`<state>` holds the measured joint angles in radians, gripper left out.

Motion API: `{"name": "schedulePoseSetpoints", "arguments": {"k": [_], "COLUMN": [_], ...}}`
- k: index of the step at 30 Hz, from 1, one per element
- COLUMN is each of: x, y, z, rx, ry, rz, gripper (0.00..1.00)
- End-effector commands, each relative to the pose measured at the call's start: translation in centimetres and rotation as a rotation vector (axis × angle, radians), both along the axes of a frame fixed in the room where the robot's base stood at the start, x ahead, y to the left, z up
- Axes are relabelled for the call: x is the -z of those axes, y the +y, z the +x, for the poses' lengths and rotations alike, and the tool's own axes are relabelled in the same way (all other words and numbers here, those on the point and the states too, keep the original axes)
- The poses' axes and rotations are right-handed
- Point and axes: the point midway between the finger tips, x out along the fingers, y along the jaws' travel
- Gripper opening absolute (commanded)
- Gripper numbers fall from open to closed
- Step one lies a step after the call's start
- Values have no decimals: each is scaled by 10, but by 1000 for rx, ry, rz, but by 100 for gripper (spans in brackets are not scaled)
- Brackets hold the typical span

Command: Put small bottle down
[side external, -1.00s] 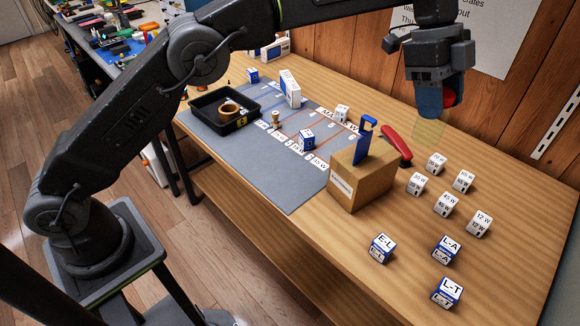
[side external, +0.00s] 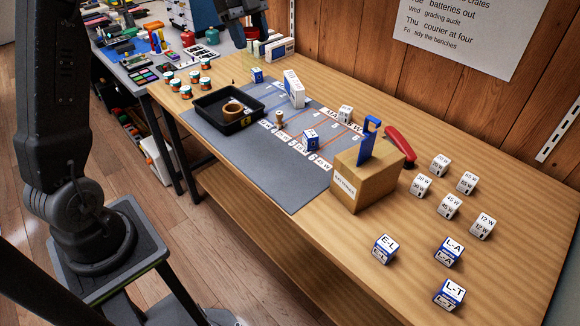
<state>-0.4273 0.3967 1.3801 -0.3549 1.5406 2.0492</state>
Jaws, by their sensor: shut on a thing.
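My gripper (side external: 250,32) is at the top of the side view, above the far back of the bench near the wall. It is shut on a small, pale, see-through bottle (side external: 253,46), which hangs below the fingers and is hard to make out against the boxes there. Whether the bottle touches the bench top (side external: 330,258) cannot be told.
White boxes (side external: 281,48) stand close by the gripper at the back. Several orange-lidded jars (side external: 194,77) stand at the left end. A black tray (side external: 243,125) and upright box (side external: 294,88) sit on the grey mat (side external: 281,182). A cardboard box (side external: 362,180) stands right.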

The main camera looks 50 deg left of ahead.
Motion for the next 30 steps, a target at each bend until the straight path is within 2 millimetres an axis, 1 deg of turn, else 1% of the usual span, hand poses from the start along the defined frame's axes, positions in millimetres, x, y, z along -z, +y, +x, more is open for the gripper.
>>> {"name": "schedulePoseSetpoints", "arguments": {"k": [1, 4, 11, 19, 21, 24, 26, 29, 30], "x": [0, 1, 54, 136, 152, 169, 175, 184, 189], "y": [9, 23, 20, 20, 20, 20, 18, 9, 3], "z": [-7, -20, -19, -19, -19, -18, -17, -11, -8], "rx": [-8, -14, -9, -9, -9, -8, -7, -4, -4], "ry": [-1, -1, 5, 8, 5, 2, 1, 1, 2], "rz": [0, 0, -3, -4, -2, -1, 0, 0, -1], "gripper": [26, 26, 25, 25, 25, 25, 25, 26, 26]}}
